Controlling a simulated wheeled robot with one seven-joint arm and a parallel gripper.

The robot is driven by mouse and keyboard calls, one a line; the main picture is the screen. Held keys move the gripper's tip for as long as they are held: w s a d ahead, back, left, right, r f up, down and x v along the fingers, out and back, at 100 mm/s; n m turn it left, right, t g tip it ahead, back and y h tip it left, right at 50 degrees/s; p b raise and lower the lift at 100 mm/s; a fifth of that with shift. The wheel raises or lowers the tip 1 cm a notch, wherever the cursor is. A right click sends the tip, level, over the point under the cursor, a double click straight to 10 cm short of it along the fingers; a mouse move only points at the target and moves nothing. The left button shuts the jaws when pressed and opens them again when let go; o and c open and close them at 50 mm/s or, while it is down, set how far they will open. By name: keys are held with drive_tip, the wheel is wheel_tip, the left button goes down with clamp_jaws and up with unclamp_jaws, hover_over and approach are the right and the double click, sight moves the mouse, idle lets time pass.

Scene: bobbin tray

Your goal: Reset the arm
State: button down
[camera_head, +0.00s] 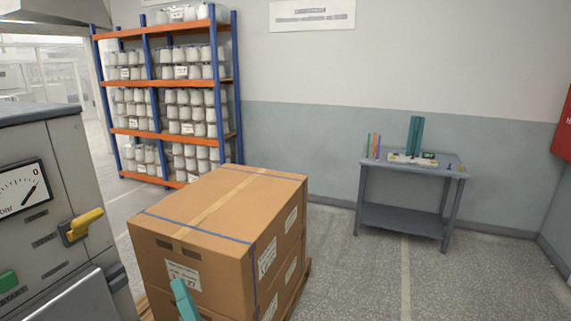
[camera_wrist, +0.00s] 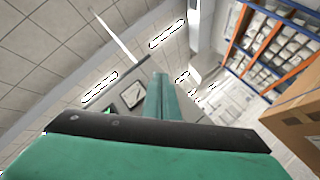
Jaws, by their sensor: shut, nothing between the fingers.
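My gripper shows in the wrist view (camera_wrist: 158,98) as green fingers reaching forward from a black-edged green body. The fingers are together, with nothing seen between them. In the head view a small teal part of my arm or gripper (camera_head: 184,300) shows at the bottom edge, in front of the cardboard box (camera_head: 205,215). The rest of my arm is out of the head view. The wrist view is tilted and looks up toward the ceiling, with the gauge panel (camera_wrist: 133,95) behind the fingers.
The large box stands on a pallet (camera_head: 300,290) close in front. A grey machine (camera_head: 60,170) with a gauge and yellow handle stands at left. A shelf rack (camera_head: 165,85) of white bobbins is behind. A grey table (camera_head: 400,220) stands at right, with open floor (camera_head: 460,280) before it.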

drive_tip(key=s+d+f+m+t+h, duration=0.2)
drive_tip(key=s+d+f+m+h, duration=0.25)
drive_tip(key=f+m, duration=0.2)
drive_tip(key=s+d+f+m+t+h, duration=0.1)
drive_tip(key=s+d+f+m+h, duration=0.2)
drive_tip(key=f+m+h, duration=0.3)
drive_tip(key=s+d+f+m+g+h, duration=0.2)
drive_tip(key=s+d+f+m, duration=0.2)
drive_tip(key=s, duration=0.5)
drive_tip(key=s+d+f+m+g+h, duration=0.2)
drive_tip(key=s+d+f+m+g, duration=0.1)
drive_tip(key=s+d+f+m, duration=0.2)
drive_tip(key=s+d+f+m+g+h, duration=0.3)
drive_tip(key=s+d+f+m, duration=0.2)
drive_tip(key=s+m, duration=0.5)
drive_tip(key=s+f, duration=0.2)
drive_tip(key=s, duration=0.2)
drive_tip(key=shift+f, duration=0.25)
